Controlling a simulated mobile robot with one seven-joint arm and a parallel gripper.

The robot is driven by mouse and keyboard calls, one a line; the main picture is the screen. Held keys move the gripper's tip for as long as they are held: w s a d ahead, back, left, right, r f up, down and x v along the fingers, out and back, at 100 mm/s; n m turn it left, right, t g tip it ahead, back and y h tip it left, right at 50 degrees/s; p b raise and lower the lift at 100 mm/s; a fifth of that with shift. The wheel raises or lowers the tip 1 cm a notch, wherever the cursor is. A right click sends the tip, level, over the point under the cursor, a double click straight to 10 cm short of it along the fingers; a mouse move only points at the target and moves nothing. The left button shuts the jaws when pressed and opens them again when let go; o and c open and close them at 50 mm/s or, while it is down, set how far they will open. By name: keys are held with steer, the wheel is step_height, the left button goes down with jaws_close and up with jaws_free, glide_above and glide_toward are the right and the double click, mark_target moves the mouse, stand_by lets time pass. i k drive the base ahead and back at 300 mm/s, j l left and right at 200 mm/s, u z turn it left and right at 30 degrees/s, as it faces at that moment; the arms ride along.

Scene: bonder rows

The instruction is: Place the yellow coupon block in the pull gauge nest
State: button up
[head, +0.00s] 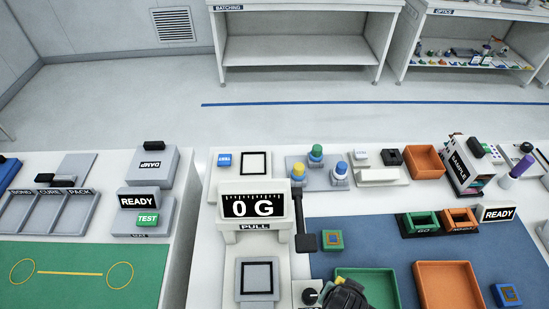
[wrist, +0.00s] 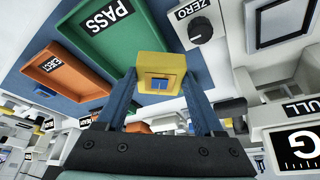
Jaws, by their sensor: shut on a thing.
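The yellow coupon block (wrist: 152,65), with a small blue square on its face, is between the fingertips of my gripper (wrist: 158,86) in the wrist view. My gripper is shut on it. In the head view my gripper (head: 345,293) shows only as a dark shape at the bottom edge, and the block is mostly hidden. The pull gauge (head: 254,208) reads 0 G. Its nest, a dark-rimmed square frame (head: 257,291), is in front of the gauge, left of my gripper. The nest looks empty. In the wrist view the nest (wrist: 251,28) is at the upper right, apart from the block.
A ZERO knob (head: 310,296) stands between the nest and my gripper. A green tray (head: 390,274) and an orange tray (head: 446,264) lie to the right on the blue mat (head: 365,233). A green block (head: 332,240) sits behind my gripper.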

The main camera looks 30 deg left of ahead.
mark_target(257, 278)
steer(key=k+u, duration=0.2)
steer(key=u, duration=0.3)
steer(key=k+j+u, duration=0.1)
steer(key=u, duration=0.35)
steer(key=l+u, duration=0.2)
steer(key=u, duration=1.15)
steer(key=k+l, duration=0.1)
steer(key=l, duration=0.8)
steer(key=k+l, duration=0.15)
steer(key=l, duration=0.3)
steer(key=l+u, duration=0.1)
steer(key=l, duration=0.35)
steer(key=k, duration=0.05)
